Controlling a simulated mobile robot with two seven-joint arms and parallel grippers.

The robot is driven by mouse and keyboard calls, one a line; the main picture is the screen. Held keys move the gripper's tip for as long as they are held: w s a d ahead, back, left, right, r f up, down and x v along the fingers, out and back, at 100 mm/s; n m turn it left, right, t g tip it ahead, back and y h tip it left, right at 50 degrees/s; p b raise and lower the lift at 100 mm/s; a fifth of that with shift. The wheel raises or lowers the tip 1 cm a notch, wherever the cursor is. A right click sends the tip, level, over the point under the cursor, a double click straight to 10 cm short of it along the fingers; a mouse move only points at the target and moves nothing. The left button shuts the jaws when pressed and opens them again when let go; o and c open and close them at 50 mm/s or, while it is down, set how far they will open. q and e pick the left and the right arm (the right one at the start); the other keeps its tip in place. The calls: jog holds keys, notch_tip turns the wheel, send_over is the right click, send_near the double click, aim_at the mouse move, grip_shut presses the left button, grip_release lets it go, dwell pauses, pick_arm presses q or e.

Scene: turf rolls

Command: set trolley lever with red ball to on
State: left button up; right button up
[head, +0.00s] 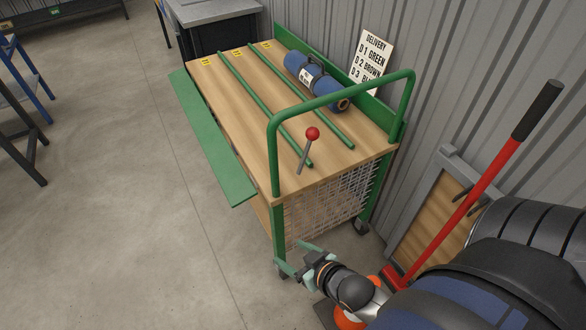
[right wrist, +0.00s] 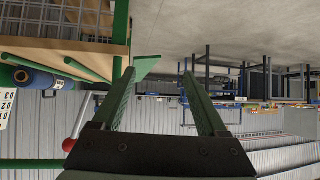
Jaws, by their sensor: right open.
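The lever is a thin grey rod (head: 303,158) topped by a red ball (head: 312,134). It stands on the wooden top of the green-framed trolley (head: 205,88), near the handle end, and leans a little to the right. My right gripper (head: 296,257) is open and empty, in front of the trolley's handle end and lower than the top. In the right wrist view the red ball (right wrist: 69,145) shows at lower left, outside my open fingers (right wrist: 158,75) and apart from them. No on or off marks can be read. My left gripper is out of view.
A green push handle (head: 345,93) arches over the trolley end, beside the lever. A wire mesh panel (head: 325,210) closes the end below. A red-handled tool (head: 465,205) leans at right.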

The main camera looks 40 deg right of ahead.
jog(key=shift+s+a+f, duration=0.2)
jog(key=shift+s+a, duration=0.1)
jog(key=shift+a, duration=0.05)
